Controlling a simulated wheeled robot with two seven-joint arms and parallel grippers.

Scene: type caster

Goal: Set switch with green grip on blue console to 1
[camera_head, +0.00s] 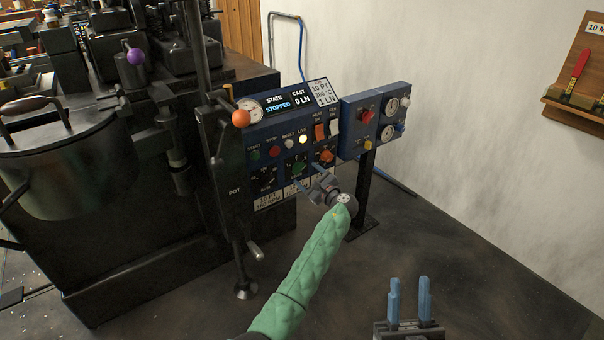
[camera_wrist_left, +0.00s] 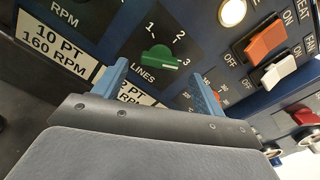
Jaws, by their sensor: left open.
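The blue console (camera_head: 262,140) stands in the middle of the head view, with a dial, a display reading STOPPED and several controls. The switch with green grip (camera_head: 299,168) sits low on its face. In the left wrist view the green grip (camera_wrist_left: 160,59) lies above the label LINES, with 1, 2 and 3 around it. Its right end appears turned toward 3. My left gripper (camera_head: 314,184) is open and empty, in front of and just below the switch; its blue fingertips (camera_wrist_left: 160,78) stand apart on either side of LINES. My right gripper (camera_head: 409,288) is open and empty at the bottom.
An orange switch (camera_head: 325,156) is right of the green one; orange and white rockers (camera_wrist_left: 265,42) sit near it. A side box (camera_head: 368,117) with a red button adjoins the console. A lever with an orange ball (camera_head: 241,118) stands at left. The floor (camera_head: 480,240) at right is clear.

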